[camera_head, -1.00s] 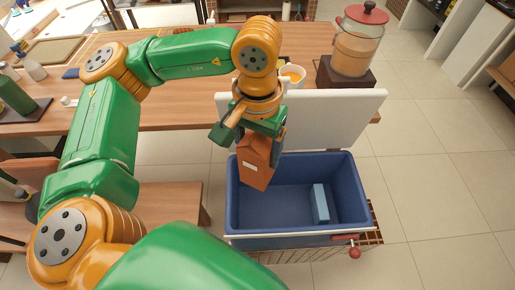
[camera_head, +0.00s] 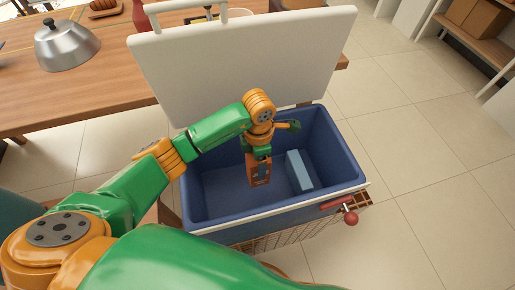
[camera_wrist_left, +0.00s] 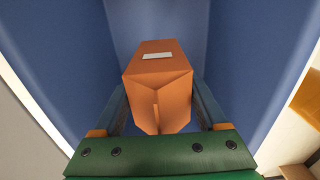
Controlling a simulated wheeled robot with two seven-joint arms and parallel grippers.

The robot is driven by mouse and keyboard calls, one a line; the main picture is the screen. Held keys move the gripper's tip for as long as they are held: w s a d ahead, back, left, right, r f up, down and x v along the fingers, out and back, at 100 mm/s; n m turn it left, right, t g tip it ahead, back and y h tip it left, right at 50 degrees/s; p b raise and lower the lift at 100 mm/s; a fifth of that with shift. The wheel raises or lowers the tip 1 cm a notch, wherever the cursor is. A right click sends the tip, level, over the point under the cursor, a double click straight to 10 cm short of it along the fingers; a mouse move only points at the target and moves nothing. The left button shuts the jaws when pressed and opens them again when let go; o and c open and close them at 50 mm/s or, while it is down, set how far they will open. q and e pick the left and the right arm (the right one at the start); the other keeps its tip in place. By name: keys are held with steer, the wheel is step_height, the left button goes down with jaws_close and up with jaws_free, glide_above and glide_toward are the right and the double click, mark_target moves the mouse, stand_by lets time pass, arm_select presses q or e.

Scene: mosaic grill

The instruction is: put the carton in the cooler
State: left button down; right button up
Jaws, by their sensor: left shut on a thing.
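The orange-brown carton (camera_head: 261,173) is held by my left gripper (camera_head: 259,157) inside the open blue cooler (camera_head: 202,206) in the head view. The carton also shows in the left wrist view (camera_wrist_left: 158,86), with a pale label on it and a finger on each side. My left gripper is shut on it. The cooler's blue walls surround the carton in the wrist view. I cannot tell whether the carton touches the cooler floor. The cooler's white lid (camera_head: 245,62) stands open at the back. My right gripper is not in view.
A light blue block (camera_head: 299,171) lies in the cooler, right of the carton. A red knob (camera_head: 351,218) sticks out at the cooler's front right. A wooden table (camera_head: 95,88) with a metal dome (camera_head: 66,46) stands behind. Tiled floor is free at right.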

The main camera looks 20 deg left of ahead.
arm_select(q)
step_height(320, 180, down, 11)
steer(key=b, duration=0.9)
steer(key=shift+f+b, duration=0.15)
steer(key=shift+b, duration=0.15)
jaws_free()
step_height(320, 180, up, 7)
steer(key=shift+f+p, duration=0.2)
steer(key=shift+p, duration=0.4)
steer(key=shift+r, duration=0.3)
steer(key=shift+r, duration=0.1)
